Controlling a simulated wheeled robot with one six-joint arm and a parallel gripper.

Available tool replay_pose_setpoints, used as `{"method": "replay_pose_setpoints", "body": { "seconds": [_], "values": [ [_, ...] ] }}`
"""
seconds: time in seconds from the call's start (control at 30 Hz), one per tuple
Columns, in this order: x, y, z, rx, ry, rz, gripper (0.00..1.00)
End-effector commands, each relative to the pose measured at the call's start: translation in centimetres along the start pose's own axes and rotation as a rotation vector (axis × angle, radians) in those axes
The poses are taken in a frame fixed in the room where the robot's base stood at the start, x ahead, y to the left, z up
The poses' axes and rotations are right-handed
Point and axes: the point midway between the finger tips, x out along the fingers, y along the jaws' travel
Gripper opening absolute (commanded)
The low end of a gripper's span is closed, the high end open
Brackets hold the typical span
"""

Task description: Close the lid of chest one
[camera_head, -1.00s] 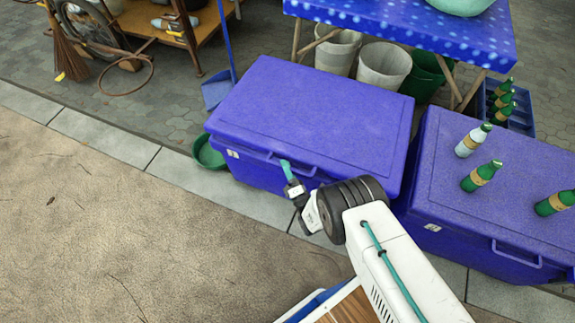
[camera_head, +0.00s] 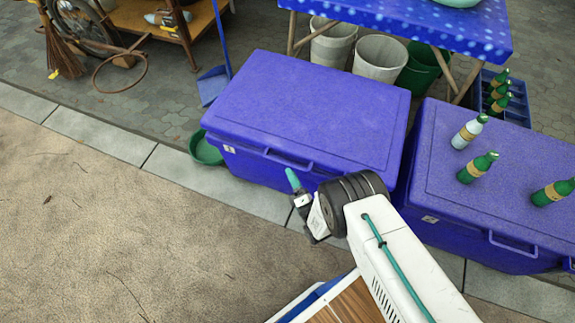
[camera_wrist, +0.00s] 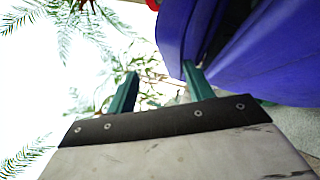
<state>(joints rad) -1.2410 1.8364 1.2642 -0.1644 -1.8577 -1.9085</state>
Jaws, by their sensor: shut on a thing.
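The left blue chest (camera_head: 300,110) has its lid down in the head view, with a handle along its front and a small white label at its front left corner. I cannot read the label. The right blue chest (camera_head: 505,180) also has its lid down, with bottles on top. My gripper (camera_head: 293,181) is at the left chest's front, near the handle. In the wrist view, the teal fingers (camera_wrist: 158,80) stand apart, and a blue edge of the chest (camera_wrist: 177,38) reaches in by the right finger. Which part is gripped is unclear.
Green and white bottles (camera_head: 478,167) stand on the right chest. Behind are a blue dotted table (camera_head: 400,22) with buckets below and a bottle crate (camera_head: 515,110). A green basin (camera_head: 204,150) sits left of the left chest. The pavement in front on the left is clear.

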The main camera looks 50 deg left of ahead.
Motion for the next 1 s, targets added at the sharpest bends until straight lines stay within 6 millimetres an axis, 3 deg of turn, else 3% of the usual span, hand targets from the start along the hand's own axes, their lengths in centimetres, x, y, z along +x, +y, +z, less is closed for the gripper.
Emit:
{"method": "replay_pose_setpoints", "body": {
  "seconds": [0.1,0.57,1.0],
  "values": [
    [-1.7,-0.1,-0.2,0.002,0.003,-0.003,0.39],
    [-2.3,-0.2,-0.1,0.001,0.002,-0.002,0.39],
    [-4.9,-1.9,0.3,0.002,0.004,-0.005,0.39]
  ]
}}
